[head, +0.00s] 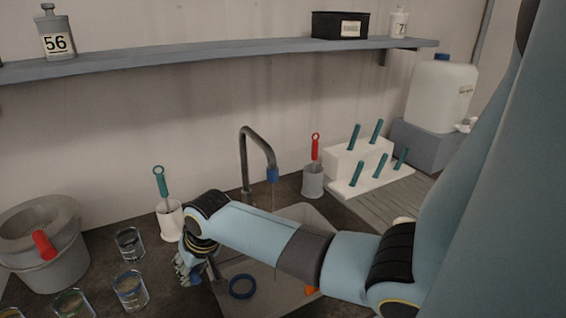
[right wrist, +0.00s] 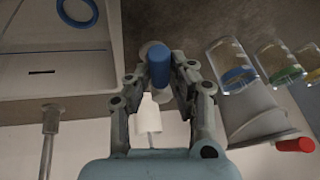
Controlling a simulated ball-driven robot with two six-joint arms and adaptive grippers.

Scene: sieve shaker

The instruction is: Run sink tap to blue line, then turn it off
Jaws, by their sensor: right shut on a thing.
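The sink (head: 305,213) is set in the dark counter, partly hidden behind my right arm. Its tap (head: 243,160) has a bent grey spout with a blue outlet (head: 272,175). A thin faint line hangs below the outlet, possibly water. A blue ring (head: 242,286) is in the sink and also shows in the right wrist view (right wrist: 88,17). My right gripper (head: 188,268) is left of the sink. In the right wrist view, the gripper (right wrist: 160,78) is shut on a blue knob (right wrist: 158,65). I cannot make out a water level. My left gripper is not in view.
Glass beakers (head: 130,290) with coloured bands stand left of the gripper. A white brush cup (head: 169,222) is close behind it. A grey bucket (head: 50,265) is far left. A grey brush cup (head: 313,182) and a white rack (head: 360,170) stand behind the sink.

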